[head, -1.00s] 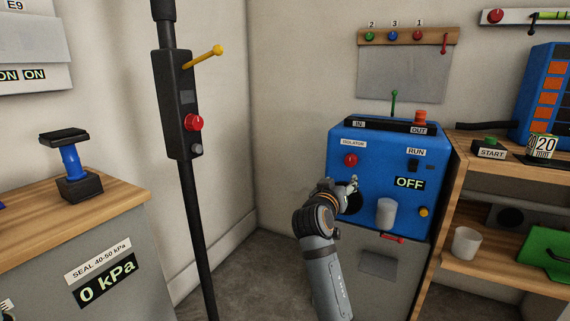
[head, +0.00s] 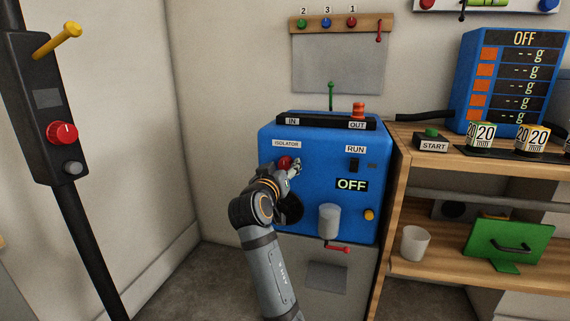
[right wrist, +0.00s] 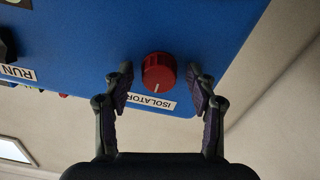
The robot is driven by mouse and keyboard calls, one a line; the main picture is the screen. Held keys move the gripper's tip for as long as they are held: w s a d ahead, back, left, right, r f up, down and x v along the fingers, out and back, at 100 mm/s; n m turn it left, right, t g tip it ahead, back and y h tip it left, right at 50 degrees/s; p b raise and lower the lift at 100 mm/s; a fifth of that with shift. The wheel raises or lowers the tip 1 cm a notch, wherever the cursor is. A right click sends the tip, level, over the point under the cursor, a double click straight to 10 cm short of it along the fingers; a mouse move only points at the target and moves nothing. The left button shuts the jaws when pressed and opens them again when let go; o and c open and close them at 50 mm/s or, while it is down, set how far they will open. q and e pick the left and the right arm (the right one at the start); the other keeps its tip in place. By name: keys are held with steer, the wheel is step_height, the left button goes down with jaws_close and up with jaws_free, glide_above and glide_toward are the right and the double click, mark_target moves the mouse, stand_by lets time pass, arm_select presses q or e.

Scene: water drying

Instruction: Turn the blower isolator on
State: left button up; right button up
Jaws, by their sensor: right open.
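The blower is a blue box (head: 330,160) with a display reading OFF. Its red isolator knob (head: 285,162) sits on the front face under the ISOLATOR label (head: 286,144). My right gripper (head: 291,170) is at the knob and partly covers it in the head view. In the right wrist view, which is upside down, the red knob (right wrist: 159,73) with a white pointer line lies between the tips of my open right gripper (right wrist: 160,80). I see a gap on both sides of the knob. The left gripper is not in view.
A RUN switch (head: 354,163), a white cylinder (head: 329,221) and a yellow button (head: 369,215) share the blower's front. A wooden shelf unit (head: 480,170) stands close at right.

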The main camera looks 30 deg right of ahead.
steer(key=shift+s+a+r, duration=0.1)
steer(key=shift+r, duration=0.1)
steer(key=c, duration=1.1)
steer(key=shift+f, duration=0.1)
steer(key=shift+c, duration=0.2)
